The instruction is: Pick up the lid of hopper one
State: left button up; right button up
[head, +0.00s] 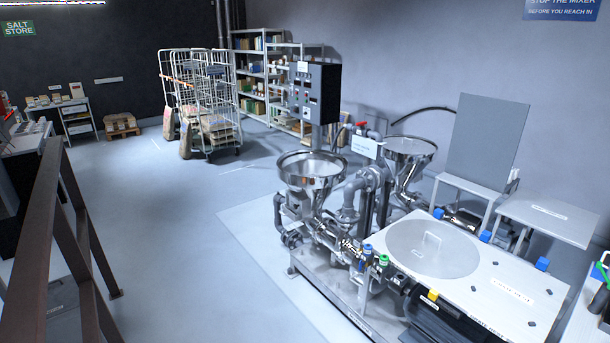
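A round grey lid (434,249) with a thin upright loop handle (432,243) lies flat on a pale metal top (515,315) at the lower right. I cannot read which hopper it belongs to. Two steel hoppers stand open, with no lid on them: a nearer one (311,168) left of the pale top, and a farther one (408,148) behind the pipework. Neither of my grippers shows in the head view.
Pipes and valves (365,185) and a control box (316,92) stand between and behind the hoppers. An upright grey panel (488,145) and a side table (548,218) are behind the pale top. A brown railing (62,230) stands left. The middle floor is clear.

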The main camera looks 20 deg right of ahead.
aim_at(430, 249)
jog(key=z, duration=0.9)
jog(key=i, duration=1.35)
jog(key=z, duration=0.9)
